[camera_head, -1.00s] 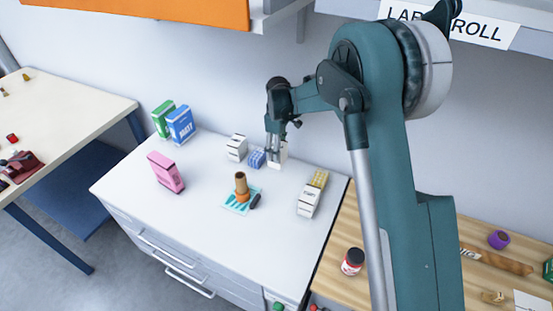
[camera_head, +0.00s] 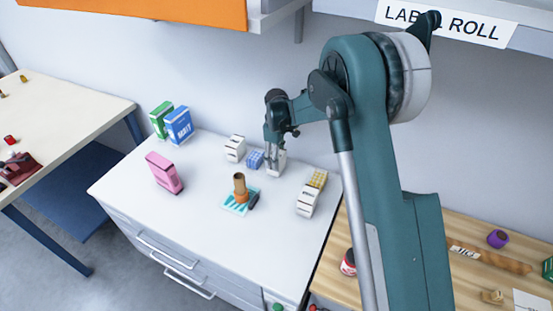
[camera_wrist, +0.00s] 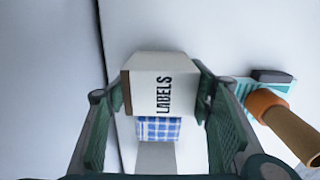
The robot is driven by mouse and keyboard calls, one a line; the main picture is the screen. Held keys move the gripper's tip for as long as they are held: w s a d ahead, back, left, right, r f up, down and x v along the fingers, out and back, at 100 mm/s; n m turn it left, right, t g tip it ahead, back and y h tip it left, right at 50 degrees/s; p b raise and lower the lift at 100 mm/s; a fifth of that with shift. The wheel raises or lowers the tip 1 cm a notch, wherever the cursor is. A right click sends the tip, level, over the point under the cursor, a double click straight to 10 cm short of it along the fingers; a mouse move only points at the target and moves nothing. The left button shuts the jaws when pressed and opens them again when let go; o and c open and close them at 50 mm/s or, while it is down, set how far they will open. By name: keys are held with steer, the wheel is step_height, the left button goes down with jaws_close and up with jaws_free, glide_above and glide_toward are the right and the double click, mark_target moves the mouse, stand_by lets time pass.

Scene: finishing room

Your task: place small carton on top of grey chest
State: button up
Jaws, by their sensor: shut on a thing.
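The small carton (camera_head: 277,163) is white, with "LABELS" printed on the face seen in the wrist view (camera_wrist: 155,90). My gripper (camera_head: 275,154) points down and is shut on it, with one finger on either side. The carton is upright at or just above the pale top of the grey chest (camera_head: 195,220), near its back right. I cannot tell whether its base touches the top. The fingers hide part of the carton in the head view.
A blue checkered box (camera_head: 255,159) is close left of the carton, with a white carton (camera_head: 235,148) beyond. A cork-coloured cylinder (camera_head: 239,187) stands in front. Another white carton (camera_head: 307,200) and a yellow box (camera_head: 317,179) are right.

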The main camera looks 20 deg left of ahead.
steer(key=shift+f, duration=0.1)
steer(key=o, duration=1)
step_height(320, 180, up, 12)
steer(key=shift+r, duration=0.15)
stand_by(0.4)
stand_by(0.4)
